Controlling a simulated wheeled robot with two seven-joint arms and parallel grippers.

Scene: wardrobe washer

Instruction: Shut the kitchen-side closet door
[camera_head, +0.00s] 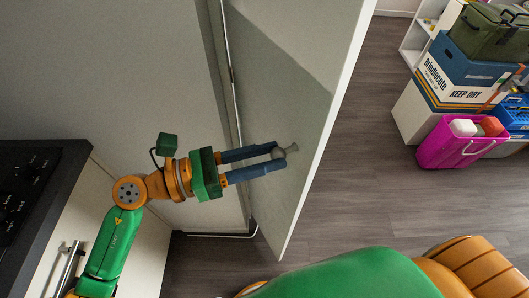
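The closet door (310,75) is a pale panel that stands ajar, its free edge swung out over the floor to the right. A small grey handle (291,149) sticks out from its face. My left gripper (279,154) comes in from the left with its two blue fingers on either side of the handle's near end. The fingers are a little apart, with the handle's end between their tips. The closet's pale side and frame (228,75) stand left of the door. My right gripper is not in view.
A counter with a black hob (22,190) and a cabinet with a bar handle (66,268) are at the lower left. A pink crate (450,147) and stacked boxes (450,85) stand at the upper right. The wooden floor (365,165) right of the door is clear.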

